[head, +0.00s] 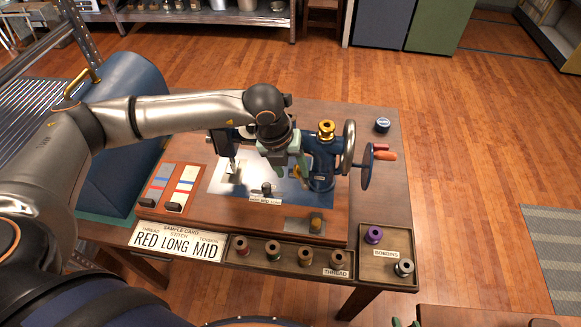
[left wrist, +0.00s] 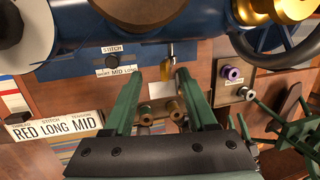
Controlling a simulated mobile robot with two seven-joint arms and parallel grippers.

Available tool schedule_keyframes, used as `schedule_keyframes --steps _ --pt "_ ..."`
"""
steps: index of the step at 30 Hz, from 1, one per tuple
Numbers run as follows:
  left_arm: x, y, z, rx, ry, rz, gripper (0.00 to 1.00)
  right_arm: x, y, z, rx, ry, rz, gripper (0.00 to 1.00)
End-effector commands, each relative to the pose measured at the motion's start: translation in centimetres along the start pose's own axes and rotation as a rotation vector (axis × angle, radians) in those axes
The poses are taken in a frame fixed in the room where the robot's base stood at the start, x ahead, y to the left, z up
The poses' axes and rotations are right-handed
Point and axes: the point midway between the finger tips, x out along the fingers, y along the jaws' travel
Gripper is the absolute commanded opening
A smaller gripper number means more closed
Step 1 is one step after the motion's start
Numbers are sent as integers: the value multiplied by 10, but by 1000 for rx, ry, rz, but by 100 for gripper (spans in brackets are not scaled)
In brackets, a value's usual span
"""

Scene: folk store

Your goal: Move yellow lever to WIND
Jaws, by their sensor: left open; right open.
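A small yellow lever (head: 316,222) stands on a metal plate at the front right of the sewing machine's wooden base. It also shows in the left wrist view (left wrist: 170,52), beyond my fingertips. No WIND label is readable. The blue sewing machine (head: 321,170) is partly hidden by my left arm. My left gripper (head: 290,167) is open and empty, above the machine bed and behind the lever in the head view; its green fingers show in the left wrist view (left wrist: 160,76).
A stitch knob (head: 267,188) is on the bed. The handwheel (head: 348,147) and crank (head: 385,155) stand at the right. A thread tray (head: 233,250) with several spools and a bobbin tray (head: 366,264) lie in front. The sample card (head: 176,242) reads RED LONG MID.

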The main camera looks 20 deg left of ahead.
Motion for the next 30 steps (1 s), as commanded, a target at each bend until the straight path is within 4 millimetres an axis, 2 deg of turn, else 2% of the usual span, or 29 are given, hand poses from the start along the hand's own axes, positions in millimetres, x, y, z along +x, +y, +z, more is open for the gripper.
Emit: schedule_keyframes --steps 6,15,30 --pt "-1 -7 0 0 -1 -1 57 1 0 1 0 0 0 45" --pt "-3 -8 1 0 -1 -1 57 1 0 1 0 0 0 45" --pt "-42 -8 1 0 -1 -1 57 -17 -1 -18 0 0 0 45"
